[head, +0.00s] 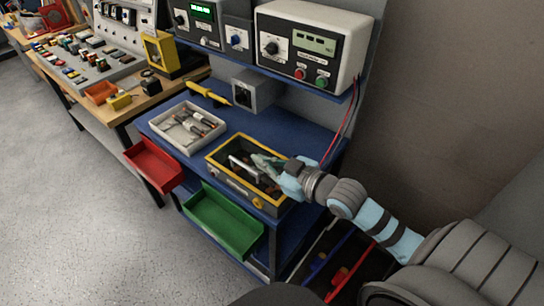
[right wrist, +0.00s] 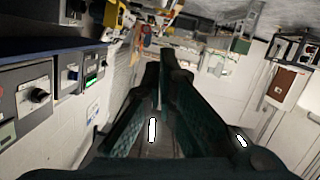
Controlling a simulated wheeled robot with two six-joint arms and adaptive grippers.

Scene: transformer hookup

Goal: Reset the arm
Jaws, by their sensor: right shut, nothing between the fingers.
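My right arm comes in from the lower right in the head view. Its right gripper (head: 262,163) is over the yellow-rimmed box (head: 222,171) on the blue workbench (head: 160,130). In the right wrist view the gripper (right wrist: 165,62) has its dark fingers together with nothing between them. I cannot tell exactly how high above the box the fingertips are. The gripper hides part of the box's inside. My left gripper is in neither view.
A grey tray (head: 171,131) of parts stands left of the box. A red drawer (head: 153,168) and a green drawer (head: 224,222) stick out in front. A white instrument (head: 318,22) sits on the shelf above. Open floor (head: 90,200) lies at left.

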